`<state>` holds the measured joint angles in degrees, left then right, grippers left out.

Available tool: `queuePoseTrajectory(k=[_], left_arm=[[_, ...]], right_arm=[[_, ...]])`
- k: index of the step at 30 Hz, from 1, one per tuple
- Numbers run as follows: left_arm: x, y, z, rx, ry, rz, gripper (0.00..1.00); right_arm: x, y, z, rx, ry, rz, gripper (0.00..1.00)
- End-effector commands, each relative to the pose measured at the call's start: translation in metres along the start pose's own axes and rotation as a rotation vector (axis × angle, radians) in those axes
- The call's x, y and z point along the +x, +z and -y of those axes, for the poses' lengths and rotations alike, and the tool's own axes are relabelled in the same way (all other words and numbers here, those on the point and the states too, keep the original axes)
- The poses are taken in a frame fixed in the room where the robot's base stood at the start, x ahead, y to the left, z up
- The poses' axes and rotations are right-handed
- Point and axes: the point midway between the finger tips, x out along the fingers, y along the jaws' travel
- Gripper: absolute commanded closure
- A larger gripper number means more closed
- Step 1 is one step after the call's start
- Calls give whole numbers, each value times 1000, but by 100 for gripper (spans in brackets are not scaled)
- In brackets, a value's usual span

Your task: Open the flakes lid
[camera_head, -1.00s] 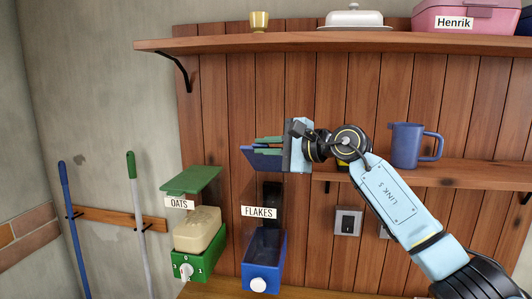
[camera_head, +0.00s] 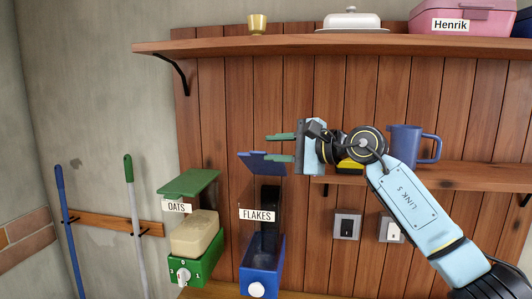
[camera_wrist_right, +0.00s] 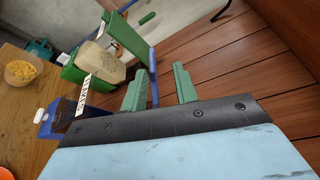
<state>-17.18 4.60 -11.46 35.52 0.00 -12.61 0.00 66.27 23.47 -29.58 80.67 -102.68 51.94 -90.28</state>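The flakes dispenser has a blue base (camera_head: 264,262), a clear body with a FLAKES label (camera_head: 257,215) and a blue lid (camera_head: 258,167). The lid is raised and tilted up above the body. In the right wrist view the lid (camera_wrist_right: 154,75) is a thin blue strip seen edge-on, between the fingers in the picture. My right gripper (camera_head: 281,147) is open, with a clear gap between its green fingers. Its lower finger overlaps the lid's upper right in the head view; I cannot tell whether they touch. The fingers also show in the wrist view (camera_wrist_right: 160,87). My left gripper is out of view.
The green oats dispenser (camera_head: 196,268) stands just left of the flakes one. A blue mug (camera_head: 405,144) stands on the lower shelf behind my right arm. The upper shelf (camera_head: 290,43) runs above. A bowl of yellow food (camera_wrist_right: 20,72) shows in the wrist view.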

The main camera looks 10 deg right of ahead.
Motion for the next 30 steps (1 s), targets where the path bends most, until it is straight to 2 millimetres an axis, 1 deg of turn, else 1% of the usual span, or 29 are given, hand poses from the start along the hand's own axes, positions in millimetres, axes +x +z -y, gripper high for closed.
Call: queuePoseTrajectory(k=[1,6,9,13,15,19,30], left_arm=[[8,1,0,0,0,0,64],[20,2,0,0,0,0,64],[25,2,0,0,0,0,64],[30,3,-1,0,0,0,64],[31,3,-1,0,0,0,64],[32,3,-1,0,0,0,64],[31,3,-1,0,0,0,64]], right_arm=[[-13,-3,-3,-3,-2,-5,71],[-52,-2,-3,-4,0,-5,71],[-72,-2,-2,-3,-2,-4,71],[-90,-2,-2,-1,-1,-4,71],[-96,-1,-1,0,-1,-2,71],[-102,-1,0,0,-2,-2,71],[-102,0,0,0,-1,-1,71]])
